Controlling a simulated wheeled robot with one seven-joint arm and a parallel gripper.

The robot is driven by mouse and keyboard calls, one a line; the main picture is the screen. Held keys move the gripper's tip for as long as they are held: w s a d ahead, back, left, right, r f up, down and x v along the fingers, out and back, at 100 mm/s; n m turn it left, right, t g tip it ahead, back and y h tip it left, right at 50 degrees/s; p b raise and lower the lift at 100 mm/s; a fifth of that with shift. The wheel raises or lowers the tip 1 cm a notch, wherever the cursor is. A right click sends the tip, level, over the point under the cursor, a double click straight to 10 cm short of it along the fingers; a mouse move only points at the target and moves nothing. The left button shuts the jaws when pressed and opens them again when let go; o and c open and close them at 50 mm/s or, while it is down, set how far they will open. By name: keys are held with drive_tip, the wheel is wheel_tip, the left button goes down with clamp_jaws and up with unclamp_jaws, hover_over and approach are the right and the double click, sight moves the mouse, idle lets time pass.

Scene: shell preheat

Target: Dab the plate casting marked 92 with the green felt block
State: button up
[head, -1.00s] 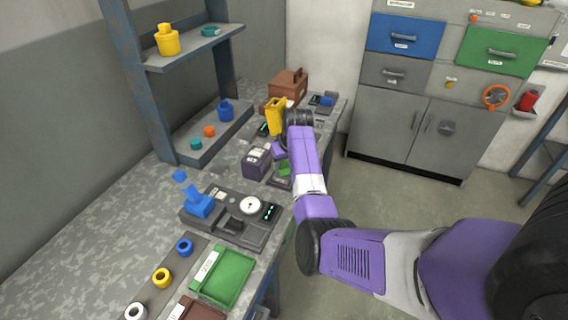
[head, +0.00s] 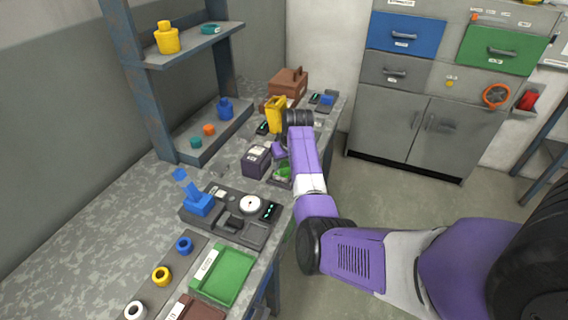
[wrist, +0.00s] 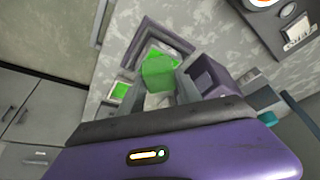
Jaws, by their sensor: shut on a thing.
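My gripper (wrist: 168,88) is shut on the green felt block (wrist: 159,68), which shows between its fingers in the wrist view. The block is over or in a dark-rimmed tray (wrist: 150,34); I cannot tell if it touches what lies below. In the head view my gripper (head: 280,151) is low over the bench beside a dark purple box (head: 256,161). A green patch (head: 283,173) shows just under it. A pale grey surface (wrist: 157,101) shows close to the block in the wrist view. No mark 92 is legible, so I cannot single out that casting.
A yellow container (head: 275,115) stands close behind my gripper. A gauge device (head: 232,215) with a blue lever and a green tray (head: 224,275) are nearer on the bench. A shelf rack (head: 190,60) stands at left. Cabinets (head: 415,130) stand across the open floor.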

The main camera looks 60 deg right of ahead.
wheel_tip(320, 180, up, 7)
drive_tip(key=p, duration=0.6)
drive_tip(key=shift+p, duration=0.35)
idle(1.2)
